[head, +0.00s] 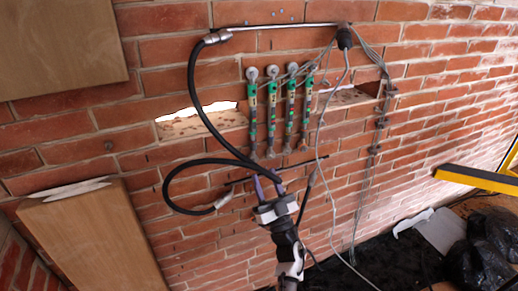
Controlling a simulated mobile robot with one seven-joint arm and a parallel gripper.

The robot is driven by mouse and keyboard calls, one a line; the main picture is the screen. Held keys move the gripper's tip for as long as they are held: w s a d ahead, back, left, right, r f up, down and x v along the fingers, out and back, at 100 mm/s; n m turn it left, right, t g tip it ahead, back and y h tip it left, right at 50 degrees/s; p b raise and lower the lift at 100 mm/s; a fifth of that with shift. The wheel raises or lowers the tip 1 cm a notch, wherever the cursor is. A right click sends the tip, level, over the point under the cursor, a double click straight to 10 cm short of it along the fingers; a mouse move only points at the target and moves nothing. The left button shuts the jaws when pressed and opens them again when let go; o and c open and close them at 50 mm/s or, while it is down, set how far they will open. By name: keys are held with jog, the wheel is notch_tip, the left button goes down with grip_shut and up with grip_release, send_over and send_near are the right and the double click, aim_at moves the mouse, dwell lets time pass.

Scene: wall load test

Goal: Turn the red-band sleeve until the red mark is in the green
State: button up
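Several upright gauge-like rods stand side by side against the brick wall, each with green bands and a round top. They are the leftmost rod (253,105), a second rod (271,103), a third rod (290,100) and the rightmost rod (307,98). I cannot make out a red-band sleeve or a red mark at this size. My gripper (268,184) is below the rods, pointing up, with its two purple fingers apart. I see nothing held between them. A black hose and a thin dark bar (312,159) pass close to the fingertips; contact is unclear.
A black hose (192,90) loops left of the rods from an upper pipe (280,25). Grey cables (372,150) hang at right. Wooden boards (95,240) stand at left. A yellow bar (478,178) and black bags (480,255) are at right.

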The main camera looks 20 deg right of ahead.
aim_at(255, 148)
jog(key=p+x, duration=0.1)
jog(key=x, duration=0.7)
jog(key=shift+w+r, duration=0.25)
jog(key=shift+w, duration=0.05)
grip_shut()
